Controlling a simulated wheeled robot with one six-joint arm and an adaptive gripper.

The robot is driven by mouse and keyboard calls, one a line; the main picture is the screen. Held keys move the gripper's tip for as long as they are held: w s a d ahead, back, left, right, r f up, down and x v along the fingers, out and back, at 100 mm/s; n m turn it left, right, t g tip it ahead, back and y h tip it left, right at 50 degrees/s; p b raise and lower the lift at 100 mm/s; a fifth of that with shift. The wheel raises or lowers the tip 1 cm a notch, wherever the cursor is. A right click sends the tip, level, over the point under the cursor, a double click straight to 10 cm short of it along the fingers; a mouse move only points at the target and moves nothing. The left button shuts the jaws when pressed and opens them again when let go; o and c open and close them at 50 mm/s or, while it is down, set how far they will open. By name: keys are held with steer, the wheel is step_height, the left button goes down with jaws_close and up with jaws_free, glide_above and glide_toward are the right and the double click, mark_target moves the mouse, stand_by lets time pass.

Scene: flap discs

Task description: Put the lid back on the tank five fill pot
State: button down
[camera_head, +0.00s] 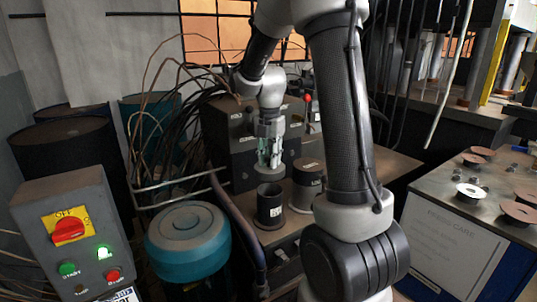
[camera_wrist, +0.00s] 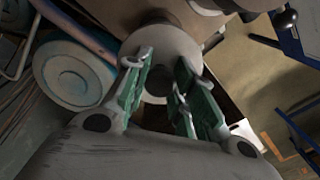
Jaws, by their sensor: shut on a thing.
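My gripper (camera_head: 270,156) hangs above a dark open-topped pot (camera_head: 269,210) on the bench. It is shut on a pale round lid (camera_head: 269,169), which sits just under the fingertips, above the pot's mouth and apart from it. In the wrist view, the green fingers of my gripper (camera_wrist: 163,76) stand on either side of the lid's dark centre, and the pale lid (camera_wrist: 158,44) spreads out beyond them. A lighter pot with a label (camera_head: 307,180) stands right of the dark pot. The labels are too small to read.
A control box (camera_head: 72,235) with a red switch stands at the left front, beside a blue drum (camera_head: 188,240). A dark pipe (camera_head: 240,222) runs left of the pots. A dark cabinet (camera_head: 237,135) stands behind. A bench with discs (camera_head: 473,191) is at right.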

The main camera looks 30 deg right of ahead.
steer(key=shift+f, duration=2.85)
steer(key=shift+f, duration=1.55)
steer(key=c, duration=0.6)
jaws_free()
steer(key=shift+r, duration=0.1)
steer(key=shift+r, duration=2.95)
